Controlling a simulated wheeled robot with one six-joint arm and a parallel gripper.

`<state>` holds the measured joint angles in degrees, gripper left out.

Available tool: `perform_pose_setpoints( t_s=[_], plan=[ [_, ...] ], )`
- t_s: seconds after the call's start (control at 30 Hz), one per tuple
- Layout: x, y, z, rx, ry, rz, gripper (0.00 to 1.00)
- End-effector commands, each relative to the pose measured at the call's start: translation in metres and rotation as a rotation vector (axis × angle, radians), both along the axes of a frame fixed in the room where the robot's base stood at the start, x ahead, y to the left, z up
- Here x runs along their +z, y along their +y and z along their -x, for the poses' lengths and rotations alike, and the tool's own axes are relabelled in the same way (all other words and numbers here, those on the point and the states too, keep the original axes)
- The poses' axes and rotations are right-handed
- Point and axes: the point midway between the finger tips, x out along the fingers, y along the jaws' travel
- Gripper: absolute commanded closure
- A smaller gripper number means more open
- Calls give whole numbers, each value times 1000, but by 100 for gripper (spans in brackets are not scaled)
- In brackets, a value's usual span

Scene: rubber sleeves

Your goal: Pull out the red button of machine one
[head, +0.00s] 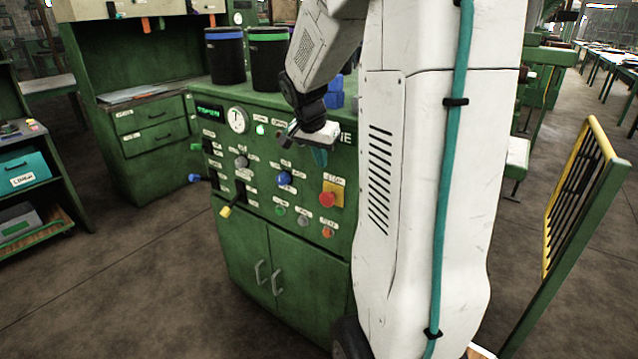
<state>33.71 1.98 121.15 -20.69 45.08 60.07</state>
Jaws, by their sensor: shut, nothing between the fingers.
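The red button (327,199) is a round mushroom knob on a yellow plate (338,188), at the right of the front panel of the green machine (225,172). My gripper (318,157) hangs in front of the panel, above and slightly left of the red button, apart from it in the picture. Whether the button is pressed in or out I cannot tell.
Near the button are a blue knob (285,178), small coloured buttons and a yellow-tipped lever (225,211). Two black bins (226,56) and a blue object (336,92) stand on top. A yellow-green railing (570,190) stands at right. The floor at front left is clear.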

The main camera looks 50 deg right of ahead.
Motion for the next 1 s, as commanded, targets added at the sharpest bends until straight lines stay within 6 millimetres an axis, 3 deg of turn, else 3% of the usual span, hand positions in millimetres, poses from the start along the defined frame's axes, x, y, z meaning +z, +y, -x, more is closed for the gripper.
perform_pose_setpoints(
  t_s=[0.47,1.0],
  plan=[
    [-7,-6,-1,-16,-3,2,100],
    [-87,-35,-5,-15,-2,2,100]
  ],
)
